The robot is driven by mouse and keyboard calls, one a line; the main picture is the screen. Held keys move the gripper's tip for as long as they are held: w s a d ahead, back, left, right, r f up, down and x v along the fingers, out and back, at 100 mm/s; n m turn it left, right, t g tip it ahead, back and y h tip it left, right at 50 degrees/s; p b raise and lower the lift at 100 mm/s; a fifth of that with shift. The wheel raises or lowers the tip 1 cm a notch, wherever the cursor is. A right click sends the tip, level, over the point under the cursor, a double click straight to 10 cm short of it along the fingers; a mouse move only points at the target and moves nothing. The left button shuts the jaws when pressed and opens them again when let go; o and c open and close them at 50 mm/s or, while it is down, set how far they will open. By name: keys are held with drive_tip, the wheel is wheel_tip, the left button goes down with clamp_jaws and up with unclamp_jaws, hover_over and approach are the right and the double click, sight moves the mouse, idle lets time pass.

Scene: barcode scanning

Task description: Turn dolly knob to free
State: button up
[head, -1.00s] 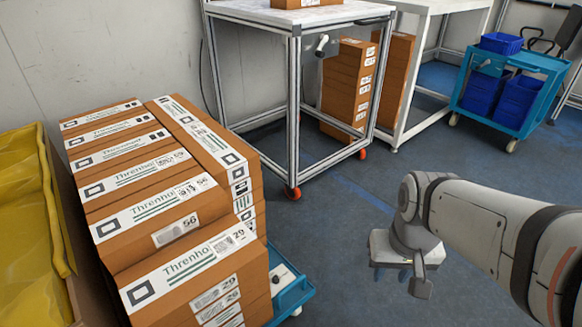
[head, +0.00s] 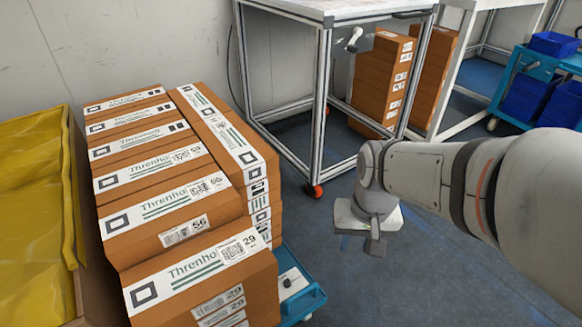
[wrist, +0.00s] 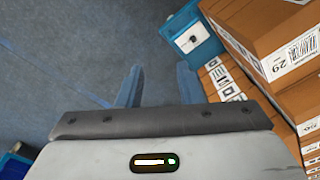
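The dolly (head: 312,302) is a blue platform under the stacked boxes, with one front corner showing at their right. Its small dark knob (head: 287,282) sits on a pale plate at that corner. In the wrist view the dolly corner (wrist: 176,22) is at the top, and the knob (wrist: 193,39) is a dark spot on the white plate. My gripper (head: 372,245) hangs over the floor to the right of the dolly, apart from the knob. In the wrist view its two fingers (wrist: 158,82) stand apart with only floor between them, below the knob in the picture.
Orange-brown labelled boxes (head: 160,205) rise high beside the knob. A yellow-lined container (head: 30,190) stands at the left. A metal-framed table (head: 322,100) with red casters is behind, and a blue cart (head: 535,85) is far right. Floor around my gripper is clear.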

drive_tip(key=w+a+f+m+g+y+p, duration=0.1)
drive_tip(key=w+a+f+m+y+p, duration=0.2)
drive_tip(key=w, duration=0.7)
drive_tip(key=m+g+p, duration=0.2)
drive_tip(key=m+p, duration=0.4)
drive_tip(key=m, duration=0.2)
hover_over(287, 280)
drive_tip(key=w+d, duration=0.2)
drive_tip(key=d, duration=0.1)
wheel_tip(287, 280, down, 33)
drive_tip(key=b+x, duration=0.2)
drive_tip(key=x, duration=0.4)
drive_tip(key=shift+s+a+f, duration=0.1)
drive_tip(key=shift+a, duration=0.05)
drive_tip(key=shift+s+a+f, duration=0.1)
drive_tip(key=shift+a+f, duration=0.15)
drive_tip(key=shift+f, duration=0.35)
drive_tip(key=shift+c, duration=0.4)
clamp_jaws()
